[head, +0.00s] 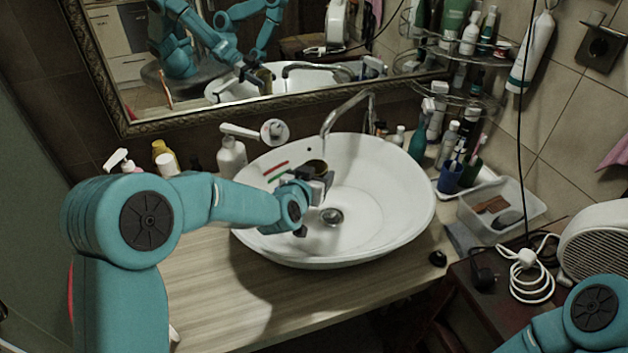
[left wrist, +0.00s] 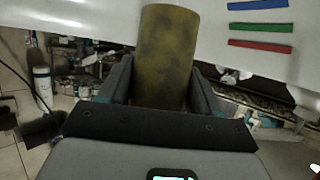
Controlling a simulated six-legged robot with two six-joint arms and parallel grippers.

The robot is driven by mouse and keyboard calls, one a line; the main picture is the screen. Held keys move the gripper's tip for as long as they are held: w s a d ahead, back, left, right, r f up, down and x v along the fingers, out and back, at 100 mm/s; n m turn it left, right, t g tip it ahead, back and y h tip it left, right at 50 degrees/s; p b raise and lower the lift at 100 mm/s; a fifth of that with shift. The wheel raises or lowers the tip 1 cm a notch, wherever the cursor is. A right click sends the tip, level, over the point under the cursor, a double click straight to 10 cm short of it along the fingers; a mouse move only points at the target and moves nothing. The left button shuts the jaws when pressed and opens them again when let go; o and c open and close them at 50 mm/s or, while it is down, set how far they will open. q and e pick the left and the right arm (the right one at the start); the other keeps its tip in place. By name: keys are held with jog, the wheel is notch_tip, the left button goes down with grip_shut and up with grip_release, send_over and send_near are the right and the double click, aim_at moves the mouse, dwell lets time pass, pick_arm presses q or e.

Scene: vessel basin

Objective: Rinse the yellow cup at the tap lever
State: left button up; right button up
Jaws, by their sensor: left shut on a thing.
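My left gripper (head: 322,188) is over the white basin and shut on the yellow cup. In the left wrist view, the cup (left wrist: 167,58) is a dull, mottled yellow cylinder between the two fingers of the left gripper (left wrist: 160,85). In the head view, only the dark upper part of the cup (head: 315,167) shows above the fingers. The metal tap (head: 346,109) arches over the basin's back edge, with its spout just behind the cup. A white lever with a round end (head: 273,132) stands at the back left. My right gripper is out of view; only part of that arm shows.
The white oval basin (head: 400,190) sits on a wooden counter (head: 210,285), which is clear at front left. Bottles (head: 232,157) stand behind left. A blue cup (head: 451,177) and a clear tray (head: 535,208) are at right. A framed mirror (head: 120,60) hangs behind.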

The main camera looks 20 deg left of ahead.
pick_arm(q)
jog(key=w, duration=0.2)
jog(key=w+a+f, duration=0.1)
jog(key=w, duration=0.3)
jog(key=shift+w+a+f, duration=0.15)
jog(key=shift+w+f, duration=0.15)
jog(key=w, duration=0.2)
jog(key=shift+w+a+f, duration=0.15)
jog(key=shift+w+a, duration=0.1)
jog(key=shift+w, duration=0.05)
jog(key=shift+d, duration=0.1)
jog(key=shift+w+d+p, duration=0.1)
jog(key=shift+d+p, duration=0.25)
jog(key=shift+d, duration=0.15)
jog(key=shift+a, duration=0.1)
